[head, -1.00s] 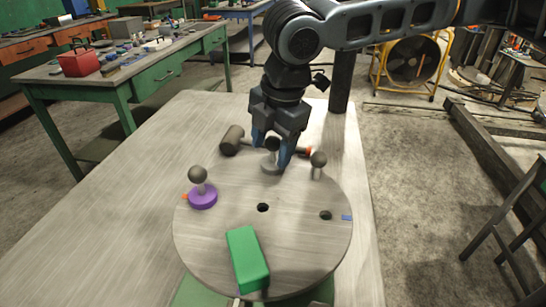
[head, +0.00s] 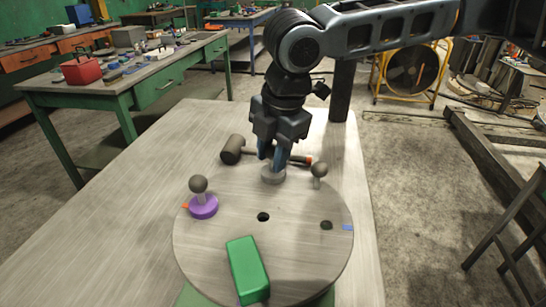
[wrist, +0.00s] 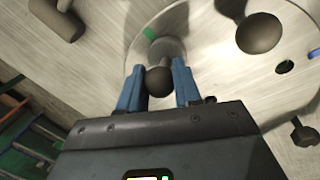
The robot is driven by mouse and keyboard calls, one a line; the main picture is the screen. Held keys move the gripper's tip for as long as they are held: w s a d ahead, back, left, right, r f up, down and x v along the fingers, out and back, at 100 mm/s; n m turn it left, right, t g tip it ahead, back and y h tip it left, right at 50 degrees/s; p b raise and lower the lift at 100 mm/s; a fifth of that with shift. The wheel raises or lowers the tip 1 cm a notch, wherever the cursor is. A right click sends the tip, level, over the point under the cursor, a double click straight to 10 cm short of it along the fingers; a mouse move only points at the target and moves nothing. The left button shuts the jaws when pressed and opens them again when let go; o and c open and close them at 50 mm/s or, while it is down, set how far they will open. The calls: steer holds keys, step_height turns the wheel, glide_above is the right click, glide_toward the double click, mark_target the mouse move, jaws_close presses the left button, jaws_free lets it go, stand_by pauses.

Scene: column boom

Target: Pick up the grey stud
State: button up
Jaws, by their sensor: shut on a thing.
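The grey stud has a flat grey base (head: 272,175) near the far edge of the round plate (head: 215,240). Its dark ball knob (wrist: 158,80) sits between my two blue fingertips in the wrist view. My gripper (head: 273,156) points down from above and is shut on the grey stud's knob. In the head view the fingers hide the knob. The base appears to rest on the plate; I cannot see a gap under it.
A green block (head: 247,270) lies at the front. The plate has open holes (head: 263,217). The table's left side is clear.

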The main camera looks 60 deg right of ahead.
steer(key=r, duration=0.4)
steer(key=shift+s+d+r, duration=0.15)
steer(key=shift+s+d, duration=0.05)
steer(key=shift+d, duration=0.1)
steer(key=s+d+r, duration=0.6)
steer(key=s+d, duration=0.1)
steer(key=d, duration=0.1)
steer(key=shift+s+r, duration=0.25)
steer(key=shift+s, duration=0.1)
stand_by(0.4)
